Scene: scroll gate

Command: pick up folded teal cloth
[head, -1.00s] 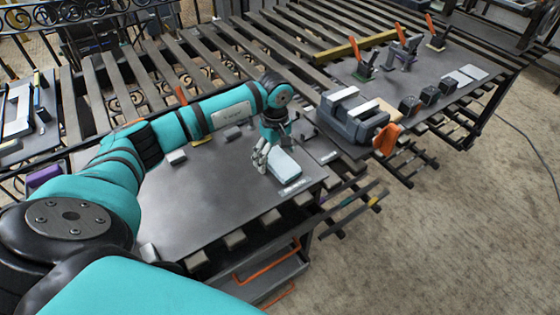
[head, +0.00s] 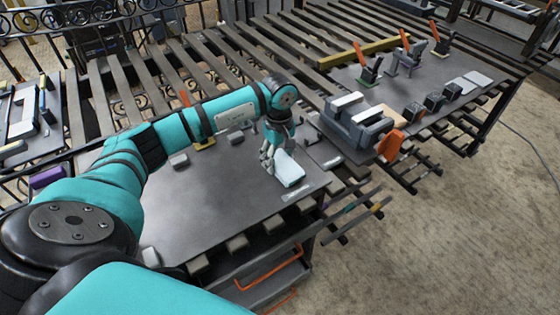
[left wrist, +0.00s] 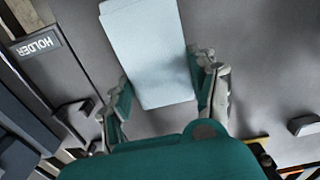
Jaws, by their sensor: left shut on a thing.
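The folded cloth (head: 289,171) is a pale teal rectangular pad near the right end of the nearer grey worktop, beside a white label strip. It also shows in the left wrist view (left wrist: 150,45), lying between my fingers. My left gripper (head: 271,158) points down at the cloth's left end and is shut on it. In the left wrist view my left gripper (left wrist: 163,80) has one finger along each long side of the cloth. I cannot tell whether the cloth is clear of the worktop. My right gripper is not in view.
A plate marked HOLDER (left wrist: 38,43) lies near the cloth. A grey vise (head: 357,122) with an orange part stands on the worktop to the right. The front middle of the nearer worktop (head: 215,205) is clear.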

